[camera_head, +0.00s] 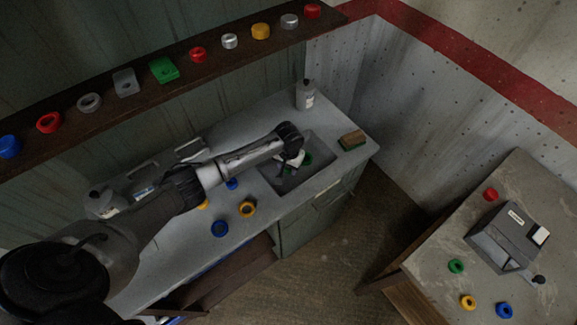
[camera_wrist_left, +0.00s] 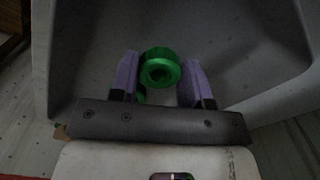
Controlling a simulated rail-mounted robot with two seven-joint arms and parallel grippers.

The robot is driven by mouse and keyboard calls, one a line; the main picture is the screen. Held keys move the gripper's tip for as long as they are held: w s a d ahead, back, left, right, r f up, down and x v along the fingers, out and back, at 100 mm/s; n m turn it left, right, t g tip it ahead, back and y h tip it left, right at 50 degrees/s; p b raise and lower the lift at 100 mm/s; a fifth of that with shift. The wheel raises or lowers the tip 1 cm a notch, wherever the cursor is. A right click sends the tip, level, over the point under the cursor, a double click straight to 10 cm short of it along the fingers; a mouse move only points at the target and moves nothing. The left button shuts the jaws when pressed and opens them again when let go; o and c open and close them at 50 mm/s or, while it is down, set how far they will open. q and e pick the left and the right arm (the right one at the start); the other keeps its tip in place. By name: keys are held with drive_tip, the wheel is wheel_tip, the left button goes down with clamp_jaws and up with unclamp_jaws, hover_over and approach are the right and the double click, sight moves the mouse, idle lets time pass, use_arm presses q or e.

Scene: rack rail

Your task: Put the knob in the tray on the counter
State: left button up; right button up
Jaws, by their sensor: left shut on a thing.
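The green knob (camera_wrist_left: 160,68) is round with a hole in its face. In the left wrist view it sits between the two purple fingers of my left gripper (camera_wrist_left: 160,80), which is shut on it. A second patch of green shows below it; I cannot tell if it is the same piece. In the head view my left gripper (camera_head: 295,160) is over a grey tray-like basin (camera_head: 318,181) in the counter (camera_head: 262,195), with green (camera_head: 307,158) beside the fingers. The basin walls (camera_wrist_left: 245,45) surround the knob in the wrist view. Contact with the floor is unclear. My right gripper is not visible.
A sponge (camera_head: 352,139) and a white bottle (camera_head: 305,95) stand near the basin. A shelf (camera_head: 215,65) of coloured parts runs above. A side table (camera_head: 440,230) with a grey box (camera_head: 504,237) is at right.

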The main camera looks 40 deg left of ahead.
use_arm(q)
drive_tip(key=shift+f, duration=0.2)
drive_tip(key=o, duration=0.9)
drive_tip(key=shift+o, duration=0.2)
